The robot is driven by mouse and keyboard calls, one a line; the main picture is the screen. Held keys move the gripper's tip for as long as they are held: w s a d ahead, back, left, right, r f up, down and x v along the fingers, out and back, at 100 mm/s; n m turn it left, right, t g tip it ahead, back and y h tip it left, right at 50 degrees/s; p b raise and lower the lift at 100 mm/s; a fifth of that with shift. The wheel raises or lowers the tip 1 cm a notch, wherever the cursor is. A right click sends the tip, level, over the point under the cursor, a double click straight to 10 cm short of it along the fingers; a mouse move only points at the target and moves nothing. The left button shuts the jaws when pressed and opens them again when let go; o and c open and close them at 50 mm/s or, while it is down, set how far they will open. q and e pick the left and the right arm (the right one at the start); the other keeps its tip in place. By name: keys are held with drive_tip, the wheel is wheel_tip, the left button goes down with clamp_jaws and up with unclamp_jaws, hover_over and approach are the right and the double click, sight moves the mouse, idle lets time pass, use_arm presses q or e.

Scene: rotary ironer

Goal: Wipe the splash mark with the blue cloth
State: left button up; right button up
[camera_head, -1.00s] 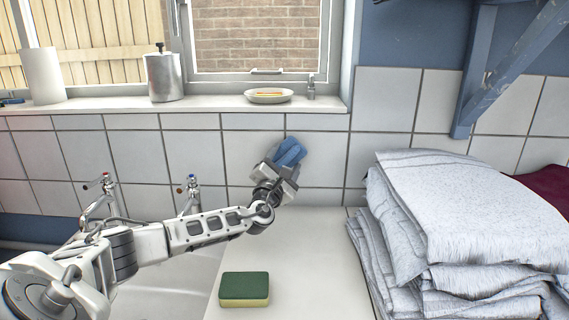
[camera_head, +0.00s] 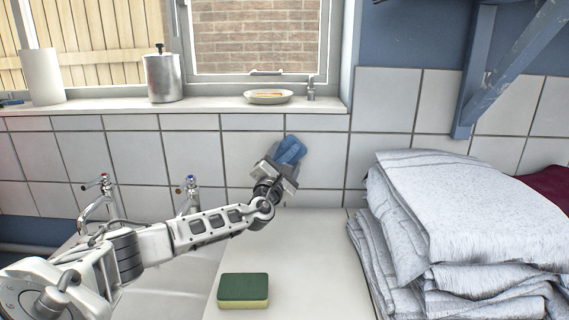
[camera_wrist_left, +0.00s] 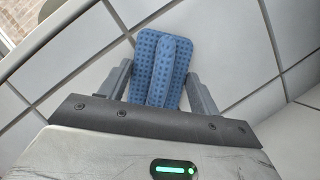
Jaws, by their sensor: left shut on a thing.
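The blue cloth (camera_head: 290,149) is folded and held at the white tiled wall above the counter. It shows in the left wrist view (camera_wrist_left: 162,62) as a dotted blue pad between the fingers. My left gripper (camera_head: 280,168) is shut on the cloth, with its fingers on both sides of it in the left wrist view (camera_wrist_left: 161,85). The cloth looks close to or against the tiles; the exact contact cannot be told. No splash mark can be made out on the tiles around the cloth. My right gripper is not in view.
A green and yellow sponge (camera_head: 243,290) lies on the white counter (camera_head: 310,270). Folded grey-white linens (camera_head: 460,220) are stacked at the right. Taps (camera_head: 188,195) stand at the left. The sill (camera_head: 215,106) holds a dish (camera_head: 268,97), a canister (camera_head: 163,77) and a paper roll (camera_head: 43,76).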

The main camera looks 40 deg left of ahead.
sight(301, 156)
use_arm(q)
drive_tip(key=shift+w+a, duration=0.2)
drive_tip(key=shift+w+d, duration=0.1)
drive_tip(key=shift+w+d, duration=0.45)
drive_tip(key=shift+d, duration=0.1)
drive_tip(key=shift+w+d, duration=0.75)
drive_tip(key=shift+d, duration=0.2)
drive_tip(key=shift+a+f, duration=0.1)
drive_tip(key=shift+s+a, duration=0.55)
drive_tip(key=shift+a, duration=0.2)
drive_tip(key=shift+s+a, duration=0.5)
drive_tip(key=shift+a, duration=0.2)
drive_tip(key=shift+s+a+r, duration=0.2)
drive_tip(key=shift+a+r, duration=0.05)
drive_tip(key=shift+a, duration=0.05)
